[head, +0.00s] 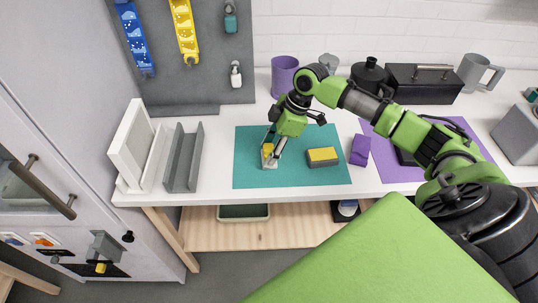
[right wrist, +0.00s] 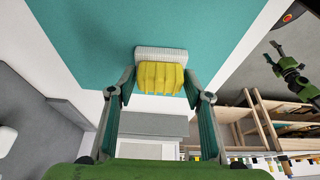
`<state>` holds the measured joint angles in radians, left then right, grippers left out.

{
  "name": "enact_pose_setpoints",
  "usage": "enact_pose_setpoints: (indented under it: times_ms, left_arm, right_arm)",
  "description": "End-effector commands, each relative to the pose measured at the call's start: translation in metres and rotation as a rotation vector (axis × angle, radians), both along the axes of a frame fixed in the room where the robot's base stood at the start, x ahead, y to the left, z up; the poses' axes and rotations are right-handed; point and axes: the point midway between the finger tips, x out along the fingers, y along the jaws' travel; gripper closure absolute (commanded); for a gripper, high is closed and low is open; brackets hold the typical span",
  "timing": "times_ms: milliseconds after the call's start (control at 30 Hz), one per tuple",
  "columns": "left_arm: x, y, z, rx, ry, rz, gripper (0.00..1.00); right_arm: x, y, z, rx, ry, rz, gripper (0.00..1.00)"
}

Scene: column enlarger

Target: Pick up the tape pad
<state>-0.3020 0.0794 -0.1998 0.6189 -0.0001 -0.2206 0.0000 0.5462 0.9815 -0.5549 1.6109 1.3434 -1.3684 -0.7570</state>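A small block (right wrist: 160,77) with a ridged yellow top and a white base sits on the teal mat (head: 250,143), near its left front edge. It also shows in the head view (head: 267,151). My right gripper (head: 273,150) reaches down over it, with one finger on each side of the yellow part. In the right wrist view the fingertips (right wrist: 160,73) are close to its sides; contact is not clear. A grey block with a yellow top (head: 322,155) lies to the right on the mat. I cannot tell which block is the tape pad. My left arm (right wrist: 291,72) seems to show, small and far off.
A purple block (head: 360,150) and a purple mat (head: 403,171) lie to the right. Grey and white upright holders (head: 184,157) stand left of the teal mat. A purple cup (head: 284,74), a black box (head: 425,86) and a grey mug (head: 474,72) stand at the back.

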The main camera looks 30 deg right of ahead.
Motion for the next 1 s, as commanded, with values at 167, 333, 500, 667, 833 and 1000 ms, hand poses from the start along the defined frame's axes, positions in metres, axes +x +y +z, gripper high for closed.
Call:
enact_pose_setpoints:
  times_ms: [167,333,500,667,833,1000]
  left_arm:
    - [0.0,0.0,0.0,0.0,0.0,0.0,0.43]
    - [0.0,0.0,0.0,0.0,-0.001,0.0,0.43]
    - [0.001,0.0,-0.001,0.0,-0.001,-0.001,0.43]
    - [0.002,0.0,-0.008,0.0,-0.002,-0.001,0.43]
    - [0.003,0.0,-0.018,-0.001,-0.004,-0.001,0.43]
    - [0.004,0.0,-0.029,0.0,-0.006,-0.001,0.43]
  right_arm:
    - [0.0,0.0,0.0,0.0,0.001,0.0,0.82]
    - [0.0,0.001,-0.001,0.001,0.002,0.001,0.82]
    - [-0.001,0.001,0.0,0.001,0.002,0.001,0.82]
    - [0.001,0.0,0.01,0.001,-0.002,0.001,0.82]
    - [-0.005,0.001,0.037,-0.001,-0.004,0.003,0.82]
    - [-0.038,0.011,0.076,-0.005,-0.005,0.005,0.82]
